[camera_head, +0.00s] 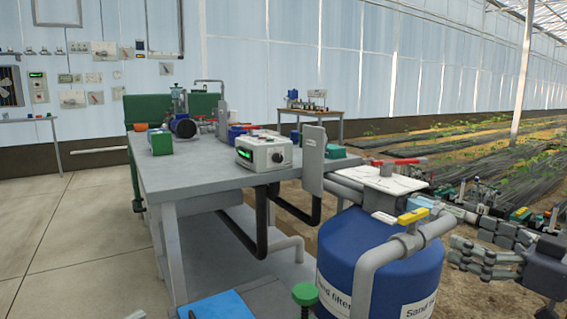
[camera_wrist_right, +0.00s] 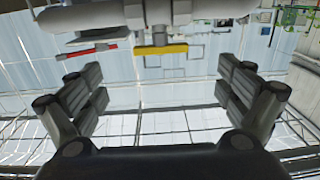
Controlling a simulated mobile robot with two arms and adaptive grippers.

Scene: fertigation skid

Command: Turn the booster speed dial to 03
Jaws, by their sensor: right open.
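The booster speed control looks to be a white box (camera_head: 263,148) with a green lit display and a black round dial (camera_head: 278,157) on its front. It stands on the grey bench near its right edge. The display digits are too small to read. The dial does not show there. My left gripper is out of view.
The blue sand filter (camera_head: 360,250) with grey pipes stands between my right gripper and the bench (camera_head: 200,178). A yellow valve handle (camera_head: 413,216) and a red one (camera_head: 407,162) stick up there. An upright grey plate (camera_head: 312,158) stands right of the box. Open floor lies left.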

